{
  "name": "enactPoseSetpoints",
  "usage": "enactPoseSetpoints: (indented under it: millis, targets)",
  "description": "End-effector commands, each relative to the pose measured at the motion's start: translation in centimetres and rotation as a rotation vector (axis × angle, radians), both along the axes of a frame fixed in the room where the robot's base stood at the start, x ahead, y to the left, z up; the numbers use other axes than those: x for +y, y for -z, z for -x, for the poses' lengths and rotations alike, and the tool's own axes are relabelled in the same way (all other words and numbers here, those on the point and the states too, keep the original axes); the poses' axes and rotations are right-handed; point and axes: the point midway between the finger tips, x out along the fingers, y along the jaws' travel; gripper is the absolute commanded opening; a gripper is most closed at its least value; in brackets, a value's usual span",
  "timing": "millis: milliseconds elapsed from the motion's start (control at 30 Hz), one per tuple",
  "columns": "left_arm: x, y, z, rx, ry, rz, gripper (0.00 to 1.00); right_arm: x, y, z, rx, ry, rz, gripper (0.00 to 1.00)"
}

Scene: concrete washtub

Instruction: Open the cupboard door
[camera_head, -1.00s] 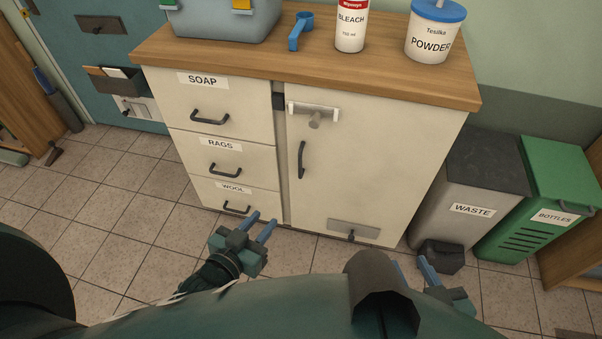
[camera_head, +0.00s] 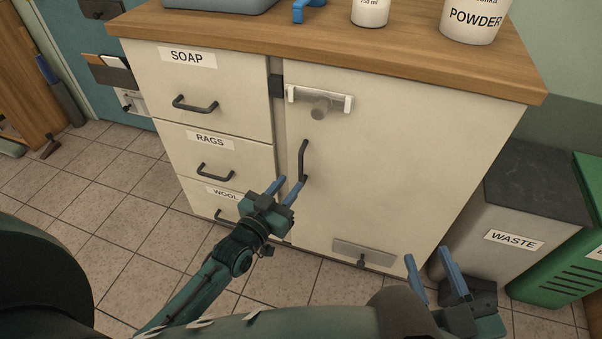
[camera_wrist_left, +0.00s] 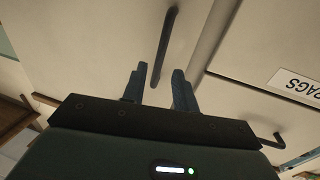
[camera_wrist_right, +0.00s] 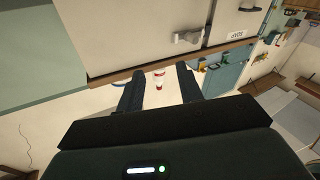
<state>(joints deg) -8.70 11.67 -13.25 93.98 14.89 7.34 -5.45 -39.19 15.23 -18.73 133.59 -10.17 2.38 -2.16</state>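The cream cupboard door (camera_head: 400,150) is shut, on the right of the cabinet. Its dark upright bar handle (camera_head: 302,160) is near the door's left edge; it also shows in the left wrist view (camera_wrist_left: 166,45). A latch-like grey fitting with a knob (camera_head: 320,102) sits at the door's top left, and a metal plate with a small dark knob (camera_head: 363,254) at its bottom. My left gripper (camera_head: 284,188) is open, its fingers just below and left of the handle. In the left wrist view the handle's end lies between the fingertips. My right gripper (camera_head: 430,264) is open and empty, low before the door's bottom right.
Drawers marked SOAP (camera_head: 186,57), RAGS and WOOL are left of the door, with protruding handles. The wooden worktop (camera_head: 330,50) carries a powder tub (camera_head: 472,20) and a bottle. A waste bin (camera_head: 530,220) and green bin (camera_head: 560,270) stand at right.

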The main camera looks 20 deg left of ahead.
Motion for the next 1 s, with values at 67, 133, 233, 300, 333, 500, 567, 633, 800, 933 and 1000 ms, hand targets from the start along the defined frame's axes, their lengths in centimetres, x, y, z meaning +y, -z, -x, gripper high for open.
enactPoseSetpoints:
  millis: [67, 133, 233, 300, 333, 500, 567, 633, 800, 933, 1000]
  targets:
    - [-0.4, 0.2, -1.8, -0.004, 0.001, 0.001, 0.29, 0.2, 0.4, 0.1, -0.034, -0.013, -0.002, 0.36]
    - [-0.7, 0.2, -3.0, -0.002, 0.000, 0.001, 0.29, 0.4, 0.4, 0.2, -0.048, -0.019, -0.010, 0.36]
    - [-1.1, 0.2, -4.5, -0.002, 0.000, 0.001, 0.29, 0.5, 0.3, 0.2, -0.064, -0.027, -0.020, 0.36]
    - [-1.2, 0.2, -5.3, 0.001, 0.000, 0.001, 0.29, 0.6, 0.2, 0.1, -0.064, -0.028, -0.029, 0.36]
    - [-1.3, 0.2, -5.5, 0.000, 0.000, 0.001, 0.29, 0.6, 0.2, 0.1, -0.065, -0.028, -0.031, 0.36]
    - [-1.5, 0.1, -6.3, 0.001, 0.000, 0.001, 0.29, 0.6, 0.0, 0.1, -0.063, -0.030, -0.042, 0.36]
    - [-1.5, 0.1, -6.4, 0.002, 0.000, 0.001, 0.29, 0.6, 0.0, 0.1, -0.063, -0.030, -0.042, 0.36]
    - [-1.5, 0.0, -6.4, 0.002, 0.000, 0.001, 0.29, 0.6, 0.0, 0.1, -0.063, -0.030, -0.042, 0.36]
    - [-1.5, 0.0, -6.3, 0.002, 0.000, 0.001, 0.25, 0.6, 0.0, 0.1, -0.062, -0.030, -0.042, 0.36]
    - [-1.5, 0.0, -6.3, 0.002, 0.000, 0.000, 0.14, 0.6, 0.0, 0.1, -0.062, -0.030, -0.042, 0.36]
    - [-1.5, 0.0, -6.3, 0.002, 0.000, 0.000, 0.09, 0.6, 0.0, 0.1, -0.062, -0.030, -0.042, 0.36]
